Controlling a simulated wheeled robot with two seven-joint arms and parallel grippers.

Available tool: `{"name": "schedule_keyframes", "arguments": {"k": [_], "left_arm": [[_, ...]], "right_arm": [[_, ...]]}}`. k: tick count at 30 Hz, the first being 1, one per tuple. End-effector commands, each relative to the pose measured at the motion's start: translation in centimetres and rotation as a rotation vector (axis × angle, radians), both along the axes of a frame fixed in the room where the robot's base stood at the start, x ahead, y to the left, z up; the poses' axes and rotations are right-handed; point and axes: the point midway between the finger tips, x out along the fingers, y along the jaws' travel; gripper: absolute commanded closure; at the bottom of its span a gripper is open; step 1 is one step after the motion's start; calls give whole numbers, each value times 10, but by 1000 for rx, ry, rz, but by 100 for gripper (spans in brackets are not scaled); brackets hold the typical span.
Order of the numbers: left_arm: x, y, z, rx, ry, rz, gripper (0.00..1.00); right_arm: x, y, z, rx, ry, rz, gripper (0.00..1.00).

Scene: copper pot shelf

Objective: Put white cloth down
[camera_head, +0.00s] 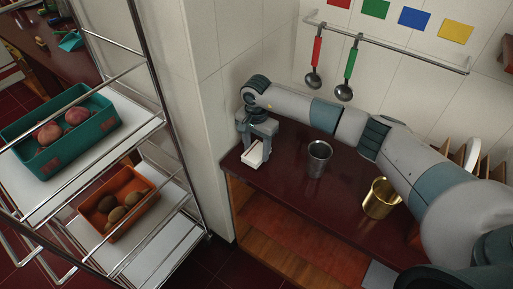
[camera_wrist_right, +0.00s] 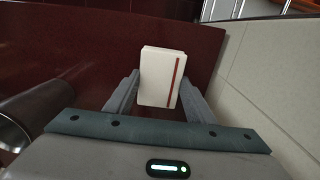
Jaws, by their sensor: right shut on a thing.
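The white cloth (camera_head: 254,155) is a folded block with a red stripe. It is between the fingers of my right gripper (camera_head: 258,140), at the left end of the dark red counter (camera_head: 285,180). In the right wrist view the cloth (camera_wrist_right: 158,78) stands out beyond the fingertips of the gripper (camera_wrist_right: 158,92), over the dark counter top (camera_wrist_right: 60,60). The gripper is shut on it. I cannot tell whether the cloth touches the counter. My left gripper is not in view.
A grey metal cup (camera_head: 319,158) stands right of the gripper, and a brass pot (camera_head: 381,198) farther right. A wire rack (camera_head: 150,130) with a teal crate (camera_head: 62,160) and an orange crate (camera_head: 105,222) is at left. Ladles hang on the wall rail (camera_head: 400,47).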

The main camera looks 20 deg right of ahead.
Motion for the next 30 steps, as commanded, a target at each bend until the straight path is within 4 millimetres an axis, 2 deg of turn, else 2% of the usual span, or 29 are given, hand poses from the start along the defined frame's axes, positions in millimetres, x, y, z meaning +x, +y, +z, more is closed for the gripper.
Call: {"name": "schedule_keyframes", "arguments": {"k": [3,16,17,18,19,30], "left_arm": [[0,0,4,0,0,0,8],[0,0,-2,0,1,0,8],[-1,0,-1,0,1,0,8],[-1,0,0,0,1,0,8],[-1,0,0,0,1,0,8],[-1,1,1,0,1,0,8]], "right_arm": [[0,0,-6,-1,0,-1,73],[0,0,-12,-1,-1,0,73],[0,0,-11,-1,-1,0,46],[0,0,-10,-1,-1,0,36],[0,0,-10,-1,-1,0,32],[0,0,-9,-1,-1,1,32]]}}
